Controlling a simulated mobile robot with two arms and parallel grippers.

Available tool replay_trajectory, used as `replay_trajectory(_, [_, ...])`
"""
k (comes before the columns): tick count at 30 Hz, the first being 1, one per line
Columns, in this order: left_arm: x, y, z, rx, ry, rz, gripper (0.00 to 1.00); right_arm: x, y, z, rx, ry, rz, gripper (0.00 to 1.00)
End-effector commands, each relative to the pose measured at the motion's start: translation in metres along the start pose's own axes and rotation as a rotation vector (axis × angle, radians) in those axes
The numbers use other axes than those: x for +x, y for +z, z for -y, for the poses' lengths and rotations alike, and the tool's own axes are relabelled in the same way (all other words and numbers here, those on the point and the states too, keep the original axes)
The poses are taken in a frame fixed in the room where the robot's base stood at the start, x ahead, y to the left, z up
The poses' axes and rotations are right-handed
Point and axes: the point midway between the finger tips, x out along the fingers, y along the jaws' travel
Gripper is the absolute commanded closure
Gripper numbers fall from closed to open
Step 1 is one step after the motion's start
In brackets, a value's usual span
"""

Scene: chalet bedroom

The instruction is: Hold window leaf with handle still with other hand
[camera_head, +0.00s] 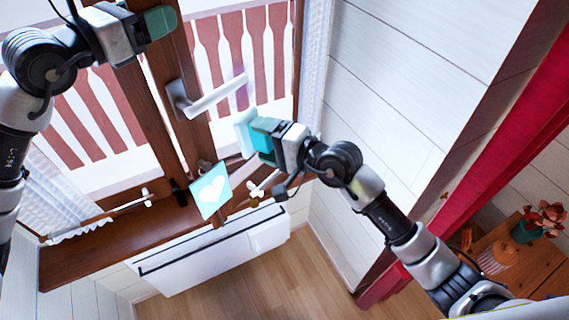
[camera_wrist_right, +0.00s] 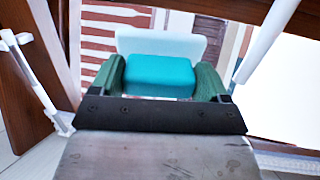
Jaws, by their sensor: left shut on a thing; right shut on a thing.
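The window leaf (camera_head: 192,130) has a brown wooden frame and a white lever handle (camera_head: 215,96), which points up and right. My left gripper (camera_head: 160,22) is shut on the leaf's wooden frame near the top of the head view, above the handle. My right gripper (camera_head: 262,140) is shut on a teal cleaning pad (camera_wrist_right: 160,76) with a pale face (camera_wrist_right: 160,45). The pad is below and right of the handle, in front of the glass; I cannot tell whether it touches. My right fingers flank the teal block in the right wrist view.
A teal heart sign (camera_head: 211,191) hangs below the handle. A brown sill (camera_head: 90,255) and a white radiator (camera_head: 215,250) are below. A red curtain (camera_head: 480,150) hangs at right, with potted plants (camera_head: 535,222) on a wooden surface. The wooden floor (camera_head: 300,275) is clear.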

Motion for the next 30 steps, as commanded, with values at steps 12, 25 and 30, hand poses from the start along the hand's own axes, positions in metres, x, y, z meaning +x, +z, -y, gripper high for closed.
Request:
replay_trajectory(12, [0.0, 0.0, 0.0, -0.002, -0.001, 0.0, 0.54, 0.012, -0.025, 0.003, 0.009, -0.162, -0.157, 0.43])
replay_trajectory(25, [0.0, 0.0, 0.0, -0.002, -0.001, 0.0, 0.54, 0.048, -0.03, 0.008, 0.008, -0.158, -0.154, 0.43])
replay_trajectory(30, [0.0, 0.0, 0.0, -0.002, -0.001, 0.0, 0.54, 0.052, -0.031, 0.009, 0.008, -0.159, -0.153, 0.43])
